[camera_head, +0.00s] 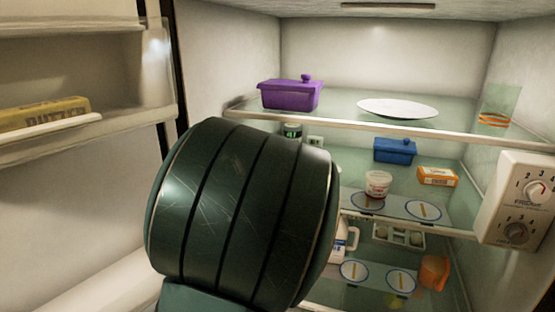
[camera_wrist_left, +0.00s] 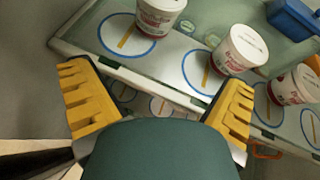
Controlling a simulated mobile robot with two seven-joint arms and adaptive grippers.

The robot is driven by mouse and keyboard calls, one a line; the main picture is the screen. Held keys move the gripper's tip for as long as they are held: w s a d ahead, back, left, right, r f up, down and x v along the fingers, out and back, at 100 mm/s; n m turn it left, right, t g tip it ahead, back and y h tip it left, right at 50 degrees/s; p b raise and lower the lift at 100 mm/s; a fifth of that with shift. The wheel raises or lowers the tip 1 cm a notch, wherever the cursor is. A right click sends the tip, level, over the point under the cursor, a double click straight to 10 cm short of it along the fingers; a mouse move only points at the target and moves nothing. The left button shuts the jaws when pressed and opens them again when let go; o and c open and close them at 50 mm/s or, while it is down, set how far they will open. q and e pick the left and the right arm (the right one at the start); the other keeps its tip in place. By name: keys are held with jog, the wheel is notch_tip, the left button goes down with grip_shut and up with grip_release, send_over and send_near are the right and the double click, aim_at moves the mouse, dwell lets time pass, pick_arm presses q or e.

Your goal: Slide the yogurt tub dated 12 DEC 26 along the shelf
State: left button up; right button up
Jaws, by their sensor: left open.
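Three white yogurt tubs with red print stand in a row in the left wrist view: a left tub (camera_wrist_left: 160,12), a middle tub (camera_wrist_left: 238,50) and a right tub (camera_wrist_left: 294,84). Print on the lids is too small to read, so I cannot tell which is dated 12 DEC 26. Each overlaps a blue ring with a yellow bar on the shelf (camera_wrist_left: 165,66). In the head view only one tub (camera_head: 377,184) shows; my arm hides the rest. My left gripper (camera_wrist_left: 158,80) is open and empty, its yellow fingers before the shelf's front edge, apart from the tubs.
A blue box (camera_head: 395,150) and an orange carton (camera_head: 437,177) stand behind the tub row. The upper shelf holds a purple box (camera_head: 291,95) and a plate (camera_head: 397,108). A dial box (camera_head: 520,205) is at right. The rightmost ring (camera_head: 423,212) is bare.

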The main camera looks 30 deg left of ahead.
pick_arm(q)
jog(key=shift+m+t, duration=0.3)
jog(key=shift+m, duration=0.5)
jog(key=r, duration=0.2)
jog(key=a+r, duration=0.1)
jog(key=r, duration=0.1)
jog(key=shift+w+a, duration=0.1)
jog(key=shift+a, duration=0.05)
jog(key=shift+y, duration=0.3)
jog(key=shift+x, duration=6.9)
jog(key=shift+f, duration=0.15)
jog(key=c, duration=1.2)
